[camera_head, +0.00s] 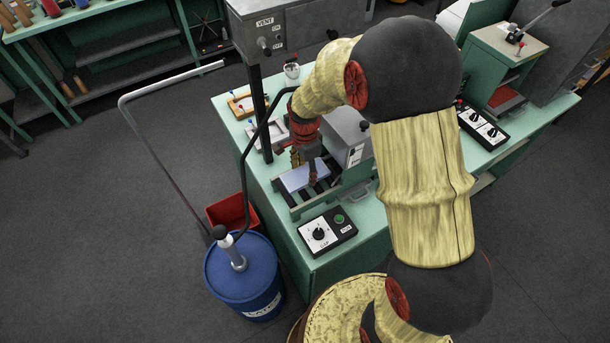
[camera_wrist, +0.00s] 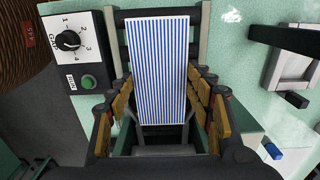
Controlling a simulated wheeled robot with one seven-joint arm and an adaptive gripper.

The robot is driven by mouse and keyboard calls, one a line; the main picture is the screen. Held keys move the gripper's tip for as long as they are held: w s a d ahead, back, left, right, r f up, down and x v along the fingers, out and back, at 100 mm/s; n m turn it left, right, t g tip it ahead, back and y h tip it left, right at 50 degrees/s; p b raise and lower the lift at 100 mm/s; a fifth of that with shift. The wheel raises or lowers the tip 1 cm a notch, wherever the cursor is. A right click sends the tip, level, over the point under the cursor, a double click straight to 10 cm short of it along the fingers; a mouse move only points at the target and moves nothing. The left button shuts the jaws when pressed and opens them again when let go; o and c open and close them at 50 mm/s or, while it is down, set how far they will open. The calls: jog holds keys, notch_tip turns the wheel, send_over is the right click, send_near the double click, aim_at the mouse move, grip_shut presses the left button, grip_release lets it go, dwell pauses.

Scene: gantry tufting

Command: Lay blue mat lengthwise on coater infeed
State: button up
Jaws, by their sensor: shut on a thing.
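The blue mat (camera_wrist: 160,70) is a flat rectangle with blue and white stripes. In the wrist view its long side runs up the picture, between the two pale rails of the coater infeed (camera_wrist: 113,45). My gripper (camera_wrist: 162,102) has its tan-padded fingers on both long edges of the mat and is shut on it. In the head view the mat (camera_head: 297,178) shows pale blue over the dark infeed, with my gripper (camera_head: 306,165) above it, partly hiding it. I cannot tell whether the mat touches the infeed's rollers.
A control box (camera_head: 328,231) with a dial and green button stands beside the infeed. A grey machine housing (camera_head: 350,135) stands behind. A red bin (camera_head: 228,212) and a blue drum (camera_head: 243,275) stand on the floor at the left. Small fixtures (camera_head: 263,135) sit on the green bench.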

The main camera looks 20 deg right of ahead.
aim_at(305, 174)
jog(key=shift+f, duration=1.15)
jog(key=shift+f, duration=0.2)
jog(key=o, duration=1.2)
jog(key=shift+c, duration=0.2)
jog(key=shift+r, duration=0.1)
jog(key=s+r+n+t, duration=0.1)
jog(key=s+r+n, duration=0.25)
jog(key=r, duration=0.85)
jog(key=s+r+n+t, duration=0.1)
jog(key=s+r+n, duration=0.3)
jog(key=r, duration=0.9)
jog(key=s+r+n+t, duration=0.1)
jog(key=s+r+n, duration=0.1)
jog(key=s+n, duration=0.2)
jog(key=s+r+n+t, duration=0.2)
jog(key=s+r+n, duration=0.1)
jog(key=s, duration=0.8)
jog(key=shift+r+n+t+p, duration=0.35)
jog(key=shift+n+p, duration=0.1)
jog(key=shift+n, duration=0.2)
